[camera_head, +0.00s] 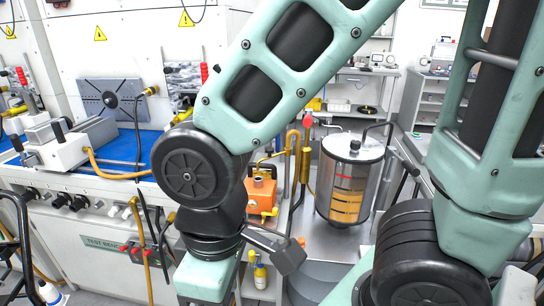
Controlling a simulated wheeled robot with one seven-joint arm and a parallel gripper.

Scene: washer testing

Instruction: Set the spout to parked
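Which part is the spout I cannot tell for certain. A bent brass-coloured pipe (293,140) rises beside the orange box, left of a steel tank. A dark curved pipe (388,128) arches at the tank's upper right. The cylindrical steel tank (372,165) has a window showing amber layers and a red line. My arm crosses the middle of the view in front of the bench, hiding part of it.
A test bench (95,245) with knobs and a blue top (135,150) stands at left, carrying a grey clamp-like device (70,145). An orange box (262,192) sits behind my wrist. A yellow bottle (260,272) stands below it. Shelving (365,85) is behind.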

